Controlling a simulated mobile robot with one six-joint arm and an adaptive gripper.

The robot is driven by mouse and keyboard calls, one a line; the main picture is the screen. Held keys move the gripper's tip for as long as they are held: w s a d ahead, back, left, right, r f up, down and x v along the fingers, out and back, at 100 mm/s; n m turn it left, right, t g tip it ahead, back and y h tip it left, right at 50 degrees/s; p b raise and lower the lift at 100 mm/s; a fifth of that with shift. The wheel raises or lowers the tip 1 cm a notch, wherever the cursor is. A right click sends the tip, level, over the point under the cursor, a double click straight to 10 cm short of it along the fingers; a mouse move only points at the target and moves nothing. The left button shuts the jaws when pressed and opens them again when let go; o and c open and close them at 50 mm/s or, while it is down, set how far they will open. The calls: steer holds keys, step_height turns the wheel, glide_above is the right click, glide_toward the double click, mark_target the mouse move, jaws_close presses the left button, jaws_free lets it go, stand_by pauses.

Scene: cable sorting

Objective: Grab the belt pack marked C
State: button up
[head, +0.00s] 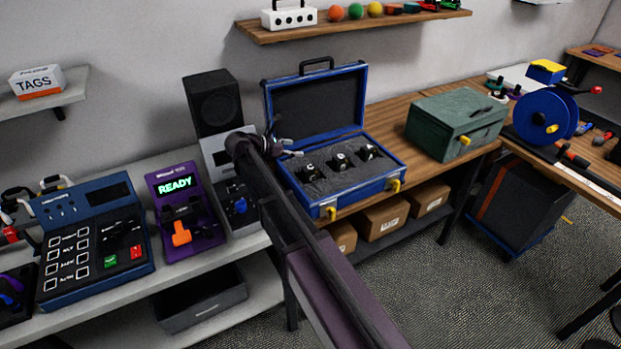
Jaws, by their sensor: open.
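An open blue case (358,190) with grey foam stands on the wooden bench. Three small black belt packs with white marks sit in the foam: a left one (311,171), a middle one (342,161) and a right one (368,152). Their letters are too small to read surely, so I cannot tell which is C. My gripper (291,149) is at the left side of the case, in front of its left edge in the picture. It is open, with nothing seen in it, apart from the packs. My arm hides part of the case's left side.
The raised case lid (318,105) stands behind the packs. A green box (455,122) and a blue cable reel (545,117) are to the right. A purple device reading READY (187,212) and a black speaker (213,102) are to the left. A wall shelf (350,27) hangs above.

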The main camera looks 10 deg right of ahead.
stand_by(0.4)
steer(key=b, duration=0.8)
glide_toward(307, 168)
steer(key=x, duration=0.5)
steer(key=shift+s+f, duration=0.1)
steer(key=shift+w+d+f, duration=0.1)
steer(key=shift+w+d, duration=0.1)
steer(key=shift+d, duration=0.4)
steer(key=shift+b+x, duration=1.4)
steer(key=shift+x, duration=1.7)
jaws_close()
